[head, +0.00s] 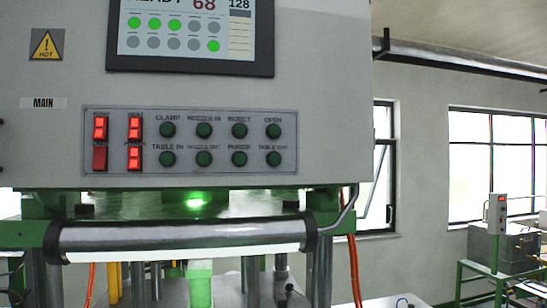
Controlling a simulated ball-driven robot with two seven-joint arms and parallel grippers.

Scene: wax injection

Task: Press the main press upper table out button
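The main press panel (183,112) is on the front of a large grey machine housing with a MAIN label (43,103) at its left. It carries two rows of round dark green buttons. The bottom-right button (274,159) has a small blurred label that seems to read TABLE OUT. The OPEN button (274,131) is right above it, and the PURGE button (239,159) is to its left. The TABLE IN button (167,159) is at the left end of the bottom row. Neither of my grippers is in view.
Red switches (134,128) fill the panel's left end. A screen (190,35) is above the panel. A metal roller (185,236) crosses below the housing, with a green light (195,202) behind it. A hot-warning sign (47,44) is at upper left. Nothing blocks the panel.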

